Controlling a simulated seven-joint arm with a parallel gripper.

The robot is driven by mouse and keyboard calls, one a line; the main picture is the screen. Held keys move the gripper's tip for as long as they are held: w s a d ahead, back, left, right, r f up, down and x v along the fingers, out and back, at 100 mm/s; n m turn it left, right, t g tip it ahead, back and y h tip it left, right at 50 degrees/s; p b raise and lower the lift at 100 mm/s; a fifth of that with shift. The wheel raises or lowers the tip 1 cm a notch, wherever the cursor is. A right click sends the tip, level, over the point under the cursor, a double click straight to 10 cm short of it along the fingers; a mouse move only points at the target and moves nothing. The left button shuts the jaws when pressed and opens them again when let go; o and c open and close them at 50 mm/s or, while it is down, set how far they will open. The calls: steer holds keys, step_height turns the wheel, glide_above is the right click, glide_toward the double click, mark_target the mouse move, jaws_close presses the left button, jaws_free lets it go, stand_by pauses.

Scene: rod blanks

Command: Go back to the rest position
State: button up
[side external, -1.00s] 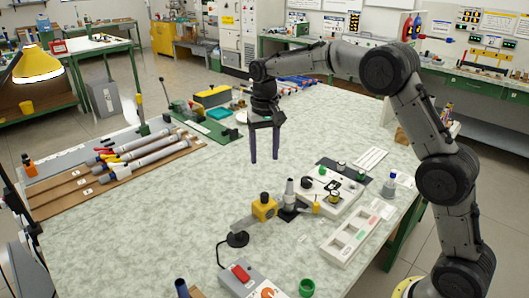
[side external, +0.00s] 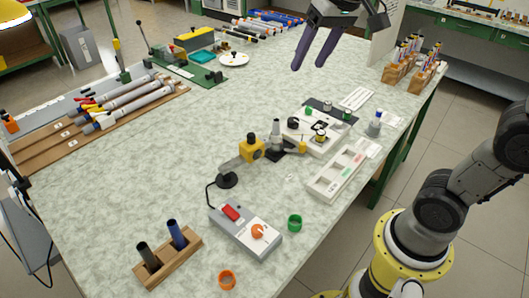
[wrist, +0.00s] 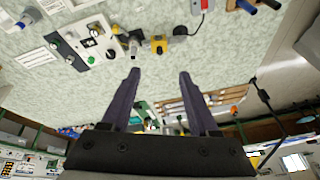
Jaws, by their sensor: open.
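My gripper (side external: 308,67) hangs in the air over the far part of the marbled workbench (side external: 120,205) in the side view, its two dark fingers pointing down and apart. It is open, with nothing between the fingers. In the wrist view my gripper (wrist: 159,74) also shows both fingers spread, with only the bench surface beyond the tips. No rod blank is in its grasp. Grey rods (side external: 135,105) lie in the brown rack (side external: 75,141) at the left.
A yellow-jointed fixture (side external: 252,148), a control box (side external: 245,232), a wooden holder with two rods (side external: 170,265), white trays (side external: 338,172) and a green cap (side external: 295,222) stand on the bench. Wooden blocks with pens (side external: 395,70) stand at the far right. The left middle is clear.

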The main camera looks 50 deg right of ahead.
steer(key=s+f+n, duration=0.2)
steer(key=s+f, duration=0.3)
steer(key=s, duration=0.2)
steer(key=s+f+n+t, duration=0.1)
steer(key=s+f+n, duration=0.1)
steer(key=s+f, duration=0.3)
steer(key=s, duration=0.3)
steer(key=shift+s+a, duration=0.15)
steer(key=shift+a, duration=0.1)
